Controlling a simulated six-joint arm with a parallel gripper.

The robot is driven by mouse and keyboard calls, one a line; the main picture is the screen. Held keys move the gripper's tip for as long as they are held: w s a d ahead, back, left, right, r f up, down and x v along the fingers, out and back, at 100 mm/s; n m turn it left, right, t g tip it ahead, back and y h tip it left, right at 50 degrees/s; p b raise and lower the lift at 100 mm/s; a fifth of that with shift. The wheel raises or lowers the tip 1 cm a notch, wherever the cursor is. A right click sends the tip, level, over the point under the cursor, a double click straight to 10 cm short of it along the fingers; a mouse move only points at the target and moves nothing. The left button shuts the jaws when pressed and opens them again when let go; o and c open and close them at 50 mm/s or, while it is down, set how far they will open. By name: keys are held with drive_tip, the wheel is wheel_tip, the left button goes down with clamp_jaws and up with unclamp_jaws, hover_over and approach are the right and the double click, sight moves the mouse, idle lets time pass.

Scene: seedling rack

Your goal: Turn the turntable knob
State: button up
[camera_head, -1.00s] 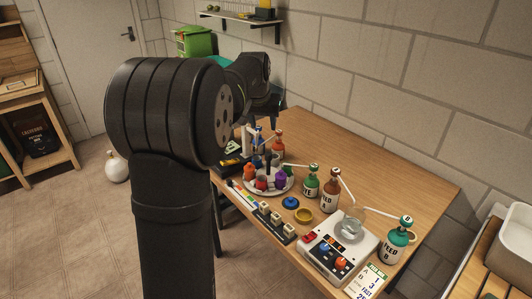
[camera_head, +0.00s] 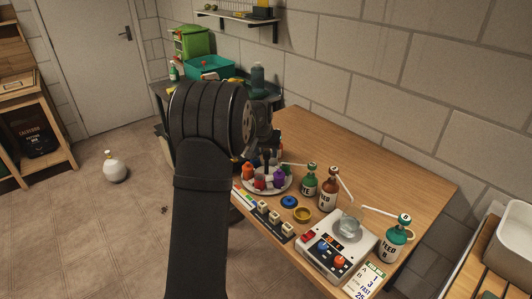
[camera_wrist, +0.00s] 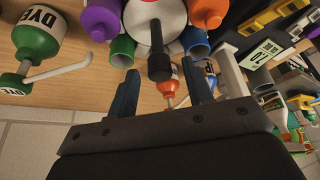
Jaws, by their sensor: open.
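The white turntable (camera_head: 287,189) stands on the table and carries several coloured bottles and cups. A dark post with a black knob (camera_head: 266,158) rises from its middle. My gripper (camera_wrist: 161,88) is open, with one finger on each side of the knob in that picture. I cannot tell whether the fingers reach down to the knob's height. No contact shows. In the head view my arm mostly hides the gripper.
A green DYE bottle (camera_wrist: 38,38) with a spout stands left of the turntable in the wrist view. Brown (camera_head: 328,192) and green (camera_head: 397,243) bottles and a control box (camera_head: 333,246) stand along the table. The table's back right is clear.

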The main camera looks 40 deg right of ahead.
drive_tip(key=shift+d+f, duration=0.1)
drive_tip(key=shift+f, duration=0.2)
drive_tip(key=c, duration=1)
drive_tip(key=n+y, duration=0.1)
drive_tip(key=n, duration=0.2)
drive_tip(key=n+t, duration=0.1)
drive_tip(key=n, duration=0.2)
drive_tip(key=shift+s+d+t+y, duration=0.1)
drive_tip(key=shift+d+t+y, duration=0.1)
drive_tip(key=shift+t+y, duration=0.15)
drive_tip(key=n+y, duration=0.2)
drive_tip(key=n, duration=0.3)
drive_tip(key=shift+d+n, duration=0.15)
drive_tip(key=shift+n, duration=0.25)
